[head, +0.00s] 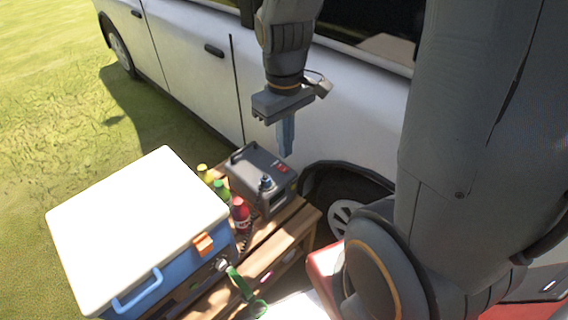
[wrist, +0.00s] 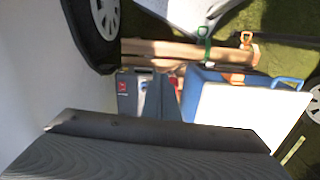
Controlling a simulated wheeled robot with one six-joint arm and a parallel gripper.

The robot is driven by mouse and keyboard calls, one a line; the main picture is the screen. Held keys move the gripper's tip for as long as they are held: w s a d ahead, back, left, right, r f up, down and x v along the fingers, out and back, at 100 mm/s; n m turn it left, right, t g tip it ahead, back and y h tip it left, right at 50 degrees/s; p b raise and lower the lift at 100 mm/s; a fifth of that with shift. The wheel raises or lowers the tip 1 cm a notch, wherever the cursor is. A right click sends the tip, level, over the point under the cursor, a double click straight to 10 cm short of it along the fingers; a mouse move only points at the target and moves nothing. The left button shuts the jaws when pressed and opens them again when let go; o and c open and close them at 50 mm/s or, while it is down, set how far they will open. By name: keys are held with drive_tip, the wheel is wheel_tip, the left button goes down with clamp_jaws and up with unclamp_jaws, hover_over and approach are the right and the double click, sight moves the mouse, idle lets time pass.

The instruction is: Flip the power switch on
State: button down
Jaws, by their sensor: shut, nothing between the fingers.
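A dark grey power box (head: 258,178) with a carry handle sits on a wooden bench beside the white car. My gripper (head: 286,153) is shut and empty, pointing down above the back right part of the box. It appears apart from the switch. My gripper's fingers (wrist: 160,100) hide part of the box in the wrist view.
A blue cooler with a white lid (head: 135,225) stands left of the box. Several bottles, one of them red (head: 240,215), stand between them. The wooden bench (head: 290,232) has bare slats in front. The white car (head: 190,60) closes off the back.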

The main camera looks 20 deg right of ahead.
drive_tip(key=w+d+f+n, duration=0.3)
drive_tip(key=w+f+n, duration=0.2)
drive_tip(key=w+n, duration=0.55)
drive_tip(key=n+g, duration=0.1)
drive_tip(key=n, duration=0.6)
hover_over(285, 170)
drive_tip(key=w+a, duration=0.1)
wheel_tip(285, 170, down, 8)
drive_tip(key=shift+w+d+f+n+h, duration=0.3)
drive_tip(key=shift+w+f+n, duration=0.1)
drive_tip(key=shift+w+n, duration=0.25)
drive_tip(key=f, duration=0.4)
drive_tip(key=s+f+p, duration=0.1)
drive_tip(key=f, duration=0.4)
drive_tip(key=f+p, duration=0.1)
drive_tip(key=f, duration=0.4)
drive_tip(key=shift+s+d, duration=0.25)
drive_tip(key=shift+s, duration=0.1)
drive_tip(key=shift+s+f, duration=0.15)
drive_tip(key=shift+f, duration=0.05)
